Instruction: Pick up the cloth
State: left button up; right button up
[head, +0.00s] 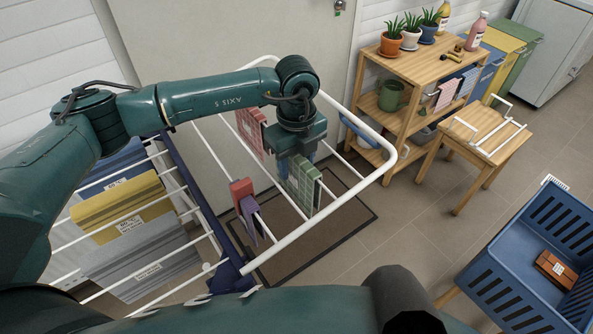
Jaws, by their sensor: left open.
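A white drying rack (378,170) stands in front of me with several cloths hung over its bars. A green checked cloth (304,188) hangs on a bar near the middle. A red checked cloth (250,134) hangs further back, and a red and purple cloth (250,215) hangs nearer to me. My left gripper (296,166) points down at the top of the green cloth and is open. Its fingers partly hide the cloth's upper edge; I cannot tell whether they touch it. My right gripper is out of view.
A wooden shelf (415,62) with potted plants and a wooden stool (485,150) stand behind. A dark mat (340,235) lies under the rack.

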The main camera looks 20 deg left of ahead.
pick_arm(q)
grip_shut()
dwell(0.4)
notch_tip(320, 180, up, 18)
jog(key=b, duration=0.2)
dwell(0.6)
